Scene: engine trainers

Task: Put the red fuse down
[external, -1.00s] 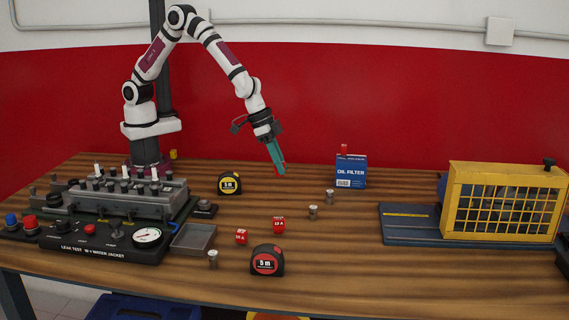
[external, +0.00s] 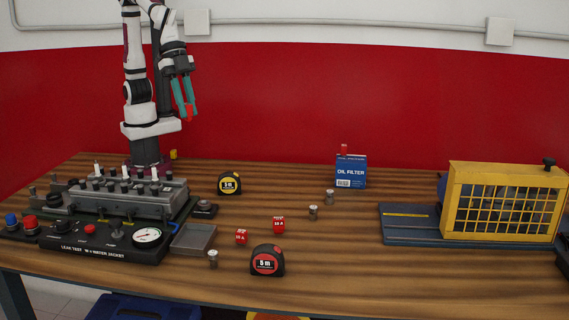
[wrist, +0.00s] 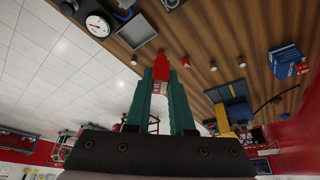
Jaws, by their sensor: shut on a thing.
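My gripper (external: 187,108) is shut on a red fuse (external: 190,113) and holds it high in the air, in front of the red wall and well above the table. In the wrist view the red fuse (wrist: 161,68) sits between the teal fingertips of my gripper (wrist: 160,86), sticking out past them. Two more red fuses, marked with amp ratings, stand on the table: one front left (external: 241,237) and one beside it (external: 278,225). Another small red piece (external: 344,149) is at the top of the blue oil filter box (external: 350,172).
A grey tray (external: 194,238) lies beside the leak test panel (external: 100,245). Tape measures, yellow (external: 230,184) and red (external: 267,261), and several small metal cylinders (external: 329,197) stand around. A yellow cage (external: 503,202) is at the right. The table's middle right has bare wood.

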